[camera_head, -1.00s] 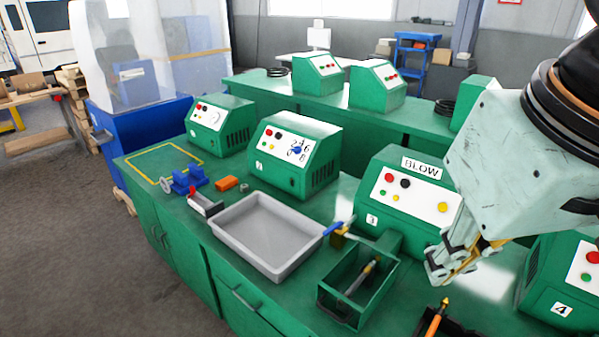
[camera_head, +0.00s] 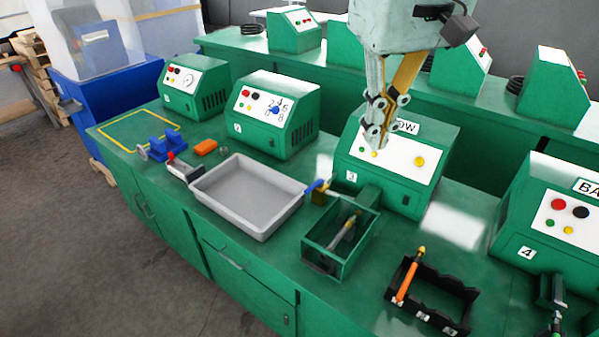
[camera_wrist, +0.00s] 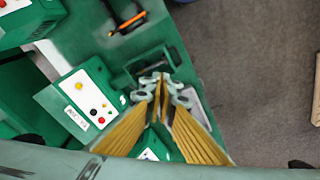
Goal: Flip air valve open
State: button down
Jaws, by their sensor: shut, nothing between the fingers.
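The air valve (camera_head: 320,195) is a small brass body with a blue lever. It sits between the grey tray and the green open box, by the left front of machine 3, labelled BLOW (camera_head: 385,165). The lever lies roughly sideways, pointing left; its exact angle is too small to tell. My gripper (camera_head: 374,140) points down, shut and empty, in front of the BLOW machine's panel in the picture, up and right of the valve. In the wrist view my gripper (camera_wrist: 160,80) is shut, and I cannot make out the valve there.
The green open box (camera_head: 340,240) holds a nozzle-like tool. The grey tray (camera_head: 248,195) is empty. A black rack (camera_head: 430,295) with an orange-handled tool stands to the right. Machine 4 (camera_head: 555,220) is farther right. A blue vise (camera_head: 163,150) and orange block (camera_head: 205,147) lie left.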

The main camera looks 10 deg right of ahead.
jog(key=w+a+f+n+g+p, duration=0.1)
jog(key=w+a+f+n+g, duration=0.1)
jog(key=w, duration=1.3)
jog(key=n+g+h+p, duration=0.2)
send_over(314, 188)
jog(key=w+a, duration=0.2)
jog(key=a, duration=0.4)
notch_tip(314, 188, down, 17)
jog(key=w+a+f+g, duration=0.1)
jog(key=w+f, duration=0.2)
jog(key=f, duration=0.3)
jog(key=w+a+f+n, duration=0.1)
jog(key=w+f, duration=0.2)
jog(key=f, duration=0.4)
jog(key=shift+w+f+n+g+p, duration=0.2)
jog(key=shift+w+n+g+p, duration=0.1)
jog(key=shift+w+g, duration=0.1)
jog(key=shift+s+a+f, duration=0.1)
jog(key=s+d+f, duration=0.4)
jog(key=s+f, duration=0.2)
jog(key=f, duration=0.3)
jog(key=shift+d+b, duration=0.35)
